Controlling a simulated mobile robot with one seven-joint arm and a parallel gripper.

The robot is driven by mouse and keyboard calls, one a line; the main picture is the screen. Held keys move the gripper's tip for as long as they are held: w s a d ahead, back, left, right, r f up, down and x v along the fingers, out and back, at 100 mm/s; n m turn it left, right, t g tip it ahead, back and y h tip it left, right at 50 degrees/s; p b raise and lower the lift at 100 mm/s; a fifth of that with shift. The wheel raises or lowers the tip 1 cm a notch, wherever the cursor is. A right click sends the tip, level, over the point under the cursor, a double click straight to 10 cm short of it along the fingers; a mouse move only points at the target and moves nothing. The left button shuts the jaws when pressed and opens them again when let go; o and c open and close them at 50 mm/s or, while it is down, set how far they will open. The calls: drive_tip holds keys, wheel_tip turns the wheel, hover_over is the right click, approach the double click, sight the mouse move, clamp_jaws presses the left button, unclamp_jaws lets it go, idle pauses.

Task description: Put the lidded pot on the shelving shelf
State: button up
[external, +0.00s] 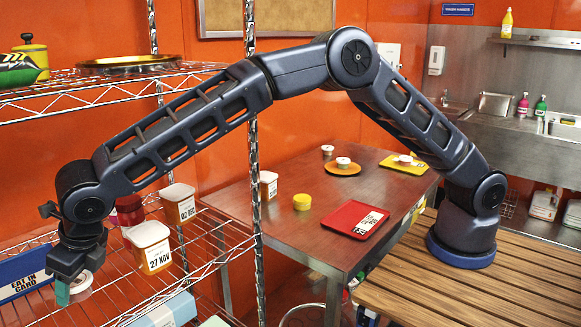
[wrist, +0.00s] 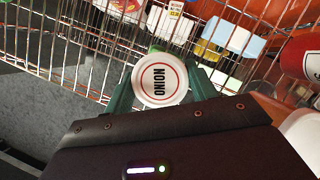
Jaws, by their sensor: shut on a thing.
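The lidded pot (wrist: 160,84) has a round white lid marked ONION with a red ring. My gripper (wrist: 161,90) is shut on it, with one green finger on each side in the wrist view. In the external view my gripper (external: 76,291) points down at the lower left, and a white part of the pot (external: 82,284) shows behind a finger. The lower wire shelf (external: 213,262) of the shelving is at about that height. The pot overlaps the shelf's front wires in the wrist view. I cannot tell whether it touches the shelf.
Tubs marked 27 NOV (external: 150,247) and 02 DEC (external: 178,203) and a dark red jar (external: 130,211) stand near my gripper. A shelving post (external: 254,150) stands right of my forearm.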

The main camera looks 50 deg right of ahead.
sight(78, 280)
drive_tip(key=shift+f, duration=0.8)
drive_tip(key=shift+f, duration=0.1)
drive_tip(key=o, duration=1)
drive_tip(key=v, duration=0.5)
drive_tip(key=s+d, duration=0.2)
drive_tip(key=s, duration=0.1)
drive_tip(key=s+d, duration=0.2)
drive_tip(key=s, duration=0.1)
drive_tip(key=s+d, duration=0.2)
drive_tip(key=s, duration=0.2)
drive_tip(key=shift+d, duration=0.35)
